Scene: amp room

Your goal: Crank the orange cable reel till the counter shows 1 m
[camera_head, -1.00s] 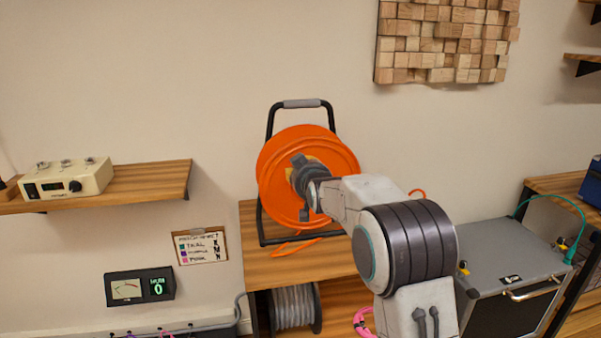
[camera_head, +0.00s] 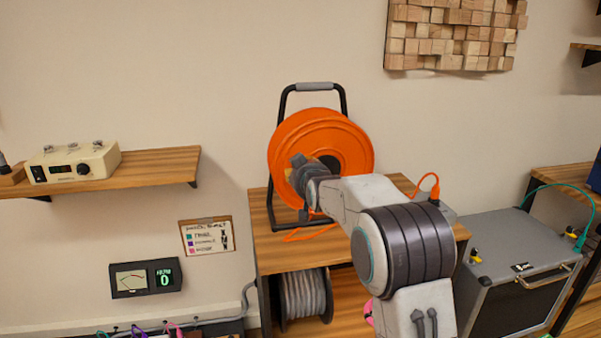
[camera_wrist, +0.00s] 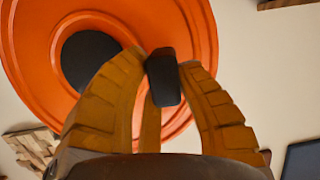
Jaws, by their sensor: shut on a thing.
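The orange cable reel (camera_head: 330,128) stands upright in a black frame on a wooden shelf. In the wrist view the reel's orange disc (camera_wrist: 195,25) and dark hub (camera_wrist: 88,60) fill the upper left. My gripper (camera_head: 296,174) is at the reel's lower left face in the head view. Its yellow-brown fingers (camera_wrist: 167,68) are shut on the black crank handle (camera_wrist: 163,82), with one finger on each side. The counter (camera_head: 165,278) on the wall at the lower left shows a green 0. My gripper and arm hide part of the reel's face.
A grey cable spool (camera_head: 303,293) sits below the reel's shelf. A dark grey cabinet (camera_head: 520,250) stands to the right. A cream box (camera_head: 75,162) is on the left wall shelf (camera_head: 160,168). The wall above the reel is clear.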

